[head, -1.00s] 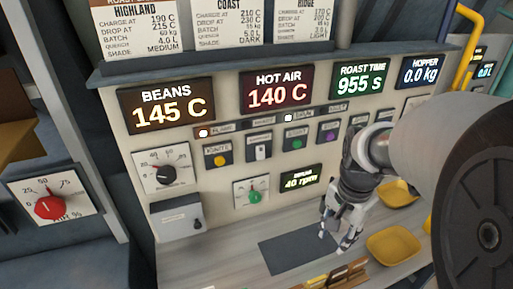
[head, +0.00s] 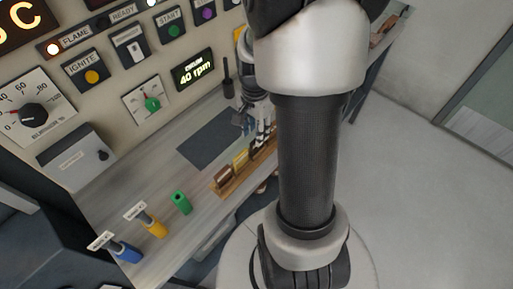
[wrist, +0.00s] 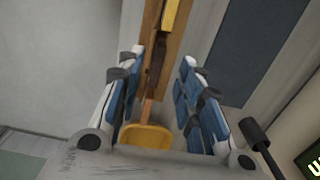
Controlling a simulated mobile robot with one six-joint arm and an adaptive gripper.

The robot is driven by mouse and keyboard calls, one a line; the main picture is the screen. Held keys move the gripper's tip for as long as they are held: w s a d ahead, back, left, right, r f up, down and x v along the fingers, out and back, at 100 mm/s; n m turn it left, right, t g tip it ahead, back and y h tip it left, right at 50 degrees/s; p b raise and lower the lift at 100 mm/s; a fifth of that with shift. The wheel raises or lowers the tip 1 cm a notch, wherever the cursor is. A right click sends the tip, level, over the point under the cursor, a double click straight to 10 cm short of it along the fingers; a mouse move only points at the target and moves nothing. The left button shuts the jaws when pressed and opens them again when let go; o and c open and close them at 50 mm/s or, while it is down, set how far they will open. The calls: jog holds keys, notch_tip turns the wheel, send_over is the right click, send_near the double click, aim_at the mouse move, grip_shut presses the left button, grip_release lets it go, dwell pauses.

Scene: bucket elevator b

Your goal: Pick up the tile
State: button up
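A wooden rack (head: 230,188) on the counter holds several upright tiles in a row. A brown tile (head: 222,178) stands at its near end, a yellow tile (head: 240,160) behind it, and darker brown ones farther along, partly hidden by my arm. My gripper (head: 264,138) is at the far part of the rack. In the wrist view my gripper (wrist: 162,58) is open, its fingers on either side of the rack line. A dark brown tile (wrist: 155,62) shows between the fingers, and the yellow tile (wrist: 171,14) lies beyond. I cannot tell whether the fingers touch anything.
A dark mat (head: 210,138) lies behind the rack. Green (head: 181,202), yellow (head: 155,225) and blue (head: 126,250) pieces stand left of it. A yellow tray (wrist: 146,136) shows below the fingers in the wrist view. The control panel rises behind the counter.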

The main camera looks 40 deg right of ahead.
aim_at(254, 149)
jog(key=shift+s+d+f+b, duration=0.1)
jog(key=shift+f+b, duration=0.55)
jog(key=shift+f, duration=0.9)
jog(key=shift+d+f+b, duration=0.1)
jog(key=shift+f+b, duration=0.5)
jog(key=shift+f, duration=0.95)
jog(key=shift+r, duration=0.1)
jog(key=shift+c, duration=0.2)
grip_shut()
